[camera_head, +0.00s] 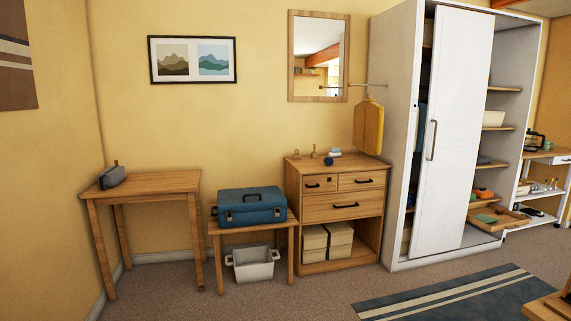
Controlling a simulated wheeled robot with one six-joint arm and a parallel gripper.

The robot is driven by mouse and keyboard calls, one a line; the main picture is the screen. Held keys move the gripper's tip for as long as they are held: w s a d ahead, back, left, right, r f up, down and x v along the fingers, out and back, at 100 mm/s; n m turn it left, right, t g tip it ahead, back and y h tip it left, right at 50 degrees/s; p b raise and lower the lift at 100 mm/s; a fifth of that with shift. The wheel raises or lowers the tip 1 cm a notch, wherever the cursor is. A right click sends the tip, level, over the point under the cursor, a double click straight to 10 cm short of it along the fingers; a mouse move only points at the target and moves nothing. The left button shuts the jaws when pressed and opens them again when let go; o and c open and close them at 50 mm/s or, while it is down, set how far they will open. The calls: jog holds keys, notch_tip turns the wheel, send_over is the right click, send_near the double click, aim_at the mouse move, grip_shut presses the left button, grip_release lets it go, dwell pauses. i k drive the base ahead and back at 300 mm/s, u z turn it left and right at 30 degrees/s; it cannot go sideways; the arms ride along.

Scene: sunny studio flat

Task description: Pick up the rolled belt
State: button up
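I cannot pick out the rolled belt for certain. Small items lie on the wooden dresser (344,209), among them a dark blue roundish one (328,161), too small to identify. A pulled-out wooden tray (515,222) at the foot of the white wardrobe (440,135) holds a green item (485,218) and other small things. The wardrobe's sliding door hides part of its inside. My gripper is not in view.
A side table (150,184) with a grey case-like object (112,177) stands left. A blue suitcase (251,206) rests on a low bench (226,229), with a white bin (252,264) below. A striped rug (455,296) lies front right. Carpet is clear in front.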

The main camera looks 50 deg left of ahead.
aim_at(327, 161)
jog(key=u, duration=1.4)
jog(key=i, duration=4.1)
jog(key=u, duration=0.2)
jog(key=i, duration=1.35)
jog(key=u, duration=0.05)
